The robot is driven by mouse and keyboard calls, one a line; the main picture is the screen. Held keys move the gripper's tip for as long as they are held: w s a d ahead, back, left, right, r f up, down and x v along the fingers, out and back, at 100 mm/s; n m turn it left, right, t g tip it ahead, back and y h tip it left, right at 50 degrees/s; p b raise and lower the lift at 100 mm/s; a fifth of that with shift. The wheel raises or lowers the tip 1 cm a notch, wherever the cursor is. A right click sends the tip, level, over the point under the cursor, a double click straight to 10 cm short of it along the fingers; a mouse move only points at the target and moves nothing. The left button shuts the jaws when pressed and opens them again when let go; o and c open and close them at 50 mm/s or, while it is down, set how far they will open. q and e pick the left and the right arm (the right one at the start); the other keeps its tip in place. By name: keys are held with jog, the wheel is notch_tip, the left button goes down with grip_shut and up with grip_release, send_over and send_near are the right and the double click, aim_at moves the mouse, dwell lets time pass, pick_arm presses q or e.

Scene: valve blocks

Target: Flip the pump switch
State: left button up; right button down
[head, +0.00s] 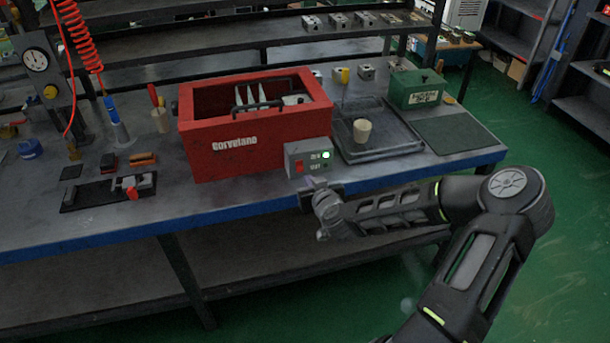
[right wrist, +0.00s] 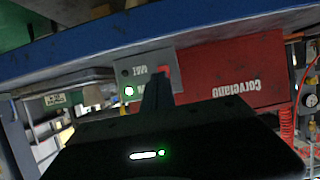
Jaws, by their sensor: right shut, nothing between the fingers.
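The pump switch box (head: 308,158) is a small grey block at the front right corner of the red Corvetano tank (head: 226,136). A red switch (head: 299,166) sits on its left side and a lit green lamp (head: 326,155) on its right. My right gripper (head: 306,195) is shut and empty, just in front of and below the box at the table's front edge. In the right wrist view, which is upside down, the shut fingers (right wrist: 157,88) point at the grey box (right wrist: 139,76) and cover part of it. The switch's exact position is too small to tell. My left gripper is out of view.
A dark tray (head: 385,148) with a beige cup (head: 362,131) lies right of the box, beside a green box (head: 416,91). A vise-like fixture (head: 133,185) and a gauge stand (head: 43,75) are at the left. The blue table edge (head: 400,177) runs close to my right gripper.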

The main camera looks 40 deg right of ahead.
aim_at(301, 171)
jog(key=x, duration=0.5)
jog(key=shift+w+d+p, duration=0.1)
jog(key=shift+w+p, duration=0.1)
jog(key=shift+p, duration=0.15)
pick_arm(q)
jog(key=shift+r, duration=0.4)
pick_arm(e)
jog(key=shift+w+f+b, duration=0.1)
jog(key=shift+f+b, duration=0.4)
jog(key=shift+w+a+f+b, duration=0.2)
jog(key=shift+f+b, duration=0.3)
jog(key=shift+b, duration=0.25)
jog(key=shift+s+r+p, duration=0.35)
jog(key=shift+s+r, duration=0.05)
jog(key=shift+w, duration=0.2)
pick_arm(q)
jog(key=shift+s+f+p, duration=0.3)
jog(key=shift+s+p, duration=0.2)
jog(key=shift+p, duration=0.1)
pick_arm(e)
jog(key=shift+r, duration=0.75)
jog(key=shift+s, duration=0.1)
